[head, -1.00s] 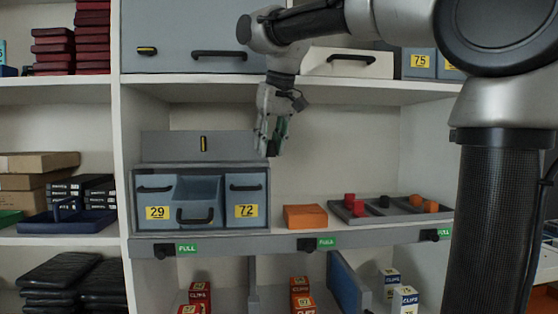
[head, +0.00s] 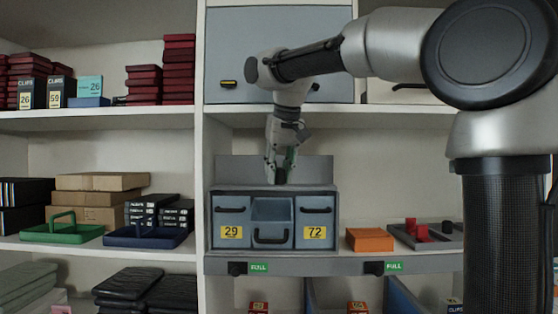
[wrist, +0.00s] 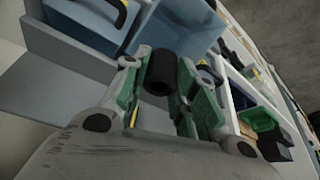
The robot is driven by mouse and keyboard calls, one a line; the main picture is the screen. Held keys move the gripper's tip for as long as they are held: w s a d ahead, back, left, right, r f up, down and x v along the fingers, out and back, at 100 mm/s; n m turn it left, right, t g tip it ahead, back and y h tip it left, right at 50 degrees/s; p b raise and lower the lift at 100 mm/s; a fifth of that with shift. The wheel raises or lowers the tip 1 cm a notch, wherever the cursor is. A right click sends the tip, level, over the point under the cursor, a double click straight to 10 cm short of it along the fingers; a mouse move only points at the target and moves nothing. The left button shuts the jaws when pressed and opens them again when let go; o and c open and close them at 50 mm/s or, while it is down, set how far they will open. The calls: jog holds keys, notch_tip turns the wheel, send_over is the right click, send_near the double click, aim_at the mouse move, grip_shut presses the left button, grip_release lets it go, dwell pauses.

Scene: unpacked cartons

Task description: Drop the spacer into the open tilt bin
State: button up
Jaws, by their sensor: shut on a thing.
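The spacer (wrist: 161,72) is a short black hollow cylinder in the wrist view, between the green-padded fingers of my gripper (wrist: 163,84). My gripper (head: 279,174) is shut on it, pointing down, above the bin cabinet in the head view. The open tilt bin (head: 271,211) is the blue-grey middle bin, tipped forward between closed bins labelled 29 (head: 232,222) and 72 (head: 315,222). In the wrist view the open bin (wrist: 183,30) lies just beyond the spacer. The spacer is apart from the bin; its exact height above it is hard to tell.
A grey panel (head: 229,168) stands upright behind the bins. An orange box (head: 370,240) and a grey tray (head: 447,237) with red pieces sit to the right. The upper shelf (head: 395,112) is above my gripper. Blue (head: 146,237) and green (head: 62,232) trays lie left, beyond the divider.

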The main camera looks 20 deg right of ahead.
jog(key=shift+f, duration=0.65)
jog(key=o, duration=0.8)
jog(key=shift+o, duration=0.2)
jog(key=v, duration=1.2)
